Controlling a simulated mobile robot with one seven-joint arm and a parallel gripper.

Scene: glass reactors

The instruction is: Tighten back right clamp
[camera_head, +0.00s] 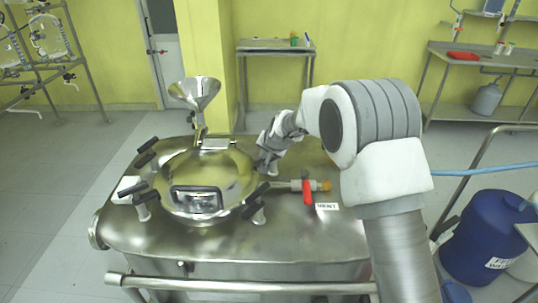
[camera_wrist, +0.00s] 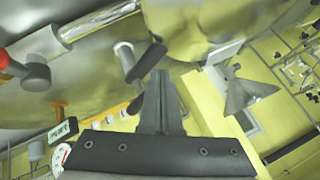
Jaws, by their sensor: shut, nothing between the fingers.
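The steel vessel (camera_head: 150,235) has a round lid (camera_head: 180,170) with black-handled clamps around it. My gripper (camera_head: 264,160) is at the back right of the lid, fingers pointing down. There it mostly hides the back right clamp in the head view. In the wrist view, a clamp with a steel post and black handle (camera_wrist: 147,62) stands right beside the tips of my gripper (camera_wrist: 161,74). The fingers are shut with nothing between them. I cannot tell whether they touch the handle.
A steel funnel (camera_head: 195,95) rises behind the lid. A red-handled valve (camera_head: 307,190) sticks out right of the lid. Other clamps stand at front right (camera_head: 256,203), front left (camera_head: 138,193) and back left (camera_head: 146,152). A blue drum (camera_head: 485,235) stands on the floor at right.

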